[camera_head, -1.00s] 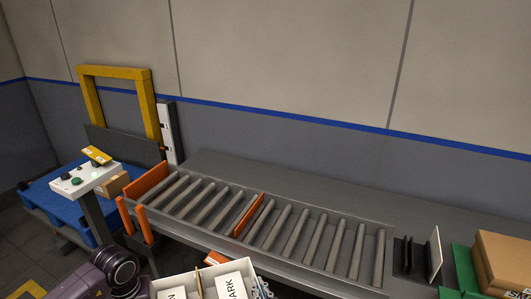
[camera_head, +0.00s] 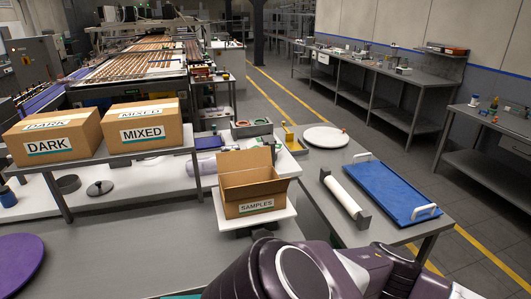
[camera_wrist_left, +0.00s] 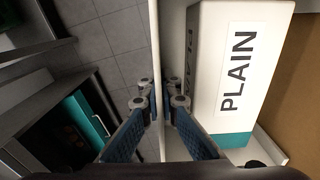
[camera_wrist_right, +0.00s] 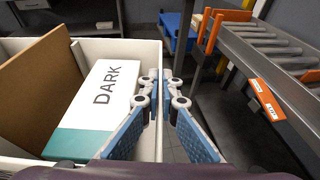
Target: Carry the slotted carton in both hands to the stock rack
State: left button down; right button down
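The slotted carton is white and open-topped; its wall shows in the left wrist view (camera_wrist_left: 172,35) and the right wrist view (camera_wrist_right: 130,50). My left gripper (camera_wrist_left: 159,100) is shut on one wall, beside a white pack marked PLAIN (camera_wrist_left: 238,30). My right gripper (camera_wrist_right: 161,98) is shut on another wall, beside a white pack marked DARK (camera_wrist_right: 98,115). A brown divider (camera_wrist_right: 35,85) stands inside. In the head view the carton and both grippers are out of sight. I cannot tell which furniture is the stock rack.
Brown boxes marked DARK (camera_head: 45,130) and MIXED (camera_head: 140,115) stand on a raised shelf (camera_head: 115,155). An open SAMPLES box (camera_head: 250,190), a blue tray (camera_head: 385,190) and a white roll (camera_head: 342,195) occupy the benches. A roller conveyor (camera_wrist_right: 265,45) lies right of the carton. Floor shows behind.

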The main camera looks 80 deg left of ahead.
aim_at(125, 261)
jog(key=k+u, duration=0.15)
jog(key=u, duration=0.3)
jog(key=k+l+u, duration=0.1)
jog(key=u, duration=0.4)
jog(key=k+u, duration=0.2)
jog(key=u, duration=0.25)
jog(key=k+j+u, duration=0.1)
jog(key=u, duration=0.4)
jog(key=k+j+u, duration=0.15)
jog(key=u, duration=0.3)
jog(key=j+u, duration=0.2)
jog(key=u, duration=0.3)
jog(key=k+j+u, duration=0.1)
jog(key=j+u, duration=0.15)
jog(key=u, duration=0.2)
jog(key=i+l, duration=0.15)
jog(key=i, duration=0.3)
jog(key=i+l, duration=0.2)
jog(key=i, duration=0.3)
jog(key=j+u, duration=0.05)
